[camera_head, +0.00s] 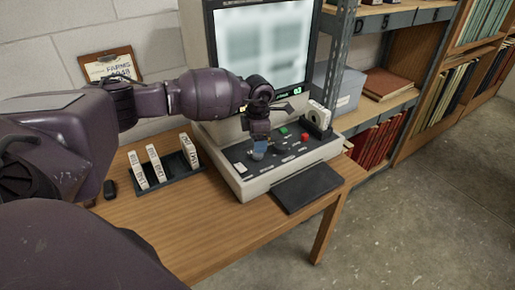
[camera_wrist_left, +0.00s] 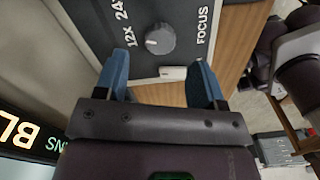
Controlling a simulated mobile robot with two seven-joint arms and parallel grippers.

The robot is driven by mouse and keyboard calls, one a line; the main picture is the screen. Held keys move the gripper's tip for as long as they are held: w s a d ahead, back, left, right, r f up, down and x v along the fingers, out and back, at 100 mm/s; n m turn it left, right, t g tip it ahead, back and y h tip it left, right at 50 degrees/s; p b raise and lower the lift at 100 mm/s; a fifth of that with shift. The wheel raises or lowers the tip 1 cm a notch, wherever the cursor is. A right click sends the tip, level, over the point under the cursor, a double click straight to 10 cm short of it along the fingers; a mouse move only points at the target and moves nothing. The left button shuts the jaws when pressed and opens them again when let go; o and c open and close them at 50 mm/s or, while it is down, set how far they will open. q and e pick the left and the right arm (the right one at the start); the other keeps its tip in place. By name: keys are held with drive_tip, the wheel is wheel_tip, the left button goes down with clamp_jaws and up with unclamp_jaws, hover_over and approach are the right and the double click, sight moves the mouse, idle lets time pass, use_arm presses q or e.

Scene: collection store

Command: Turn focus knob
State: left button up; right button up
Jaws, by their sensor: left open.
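The grey round focus knob (camera_wrist_left: 160,38) sits on a dark panel in the left wrist view, with the word FOCUS beside it and 12X and 24X marks on its other side. My left gripper (camera_wrist_left: 161,76) is open, its two blue fingers spread apart. The knob lies just beyond the fingertips, roughly centred between them, and I see no finger touching it. In the head view the left gripper (camera_head: 259,151) points down over the control panel (camera_head: 282,156) of the film reader (camera_head: 220,135); the knob is not clear there. My right gripper is in neither view.
The reader's bright screen (camera_head: 265,45) rises behind the panel. A black rack (camera_head: 172,176) with three white boxes stands left of the reader on the wooden table (camera_head: 205,226). A dark flat plate (camera_head: 306,187) lies at the front. Shelves (camera_head: 395,105) stand at right.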

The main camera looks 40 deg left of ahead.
use_arm(q)
wheel_tip(320, 180, up, 6)
idle(0.4)
idle(0.4)
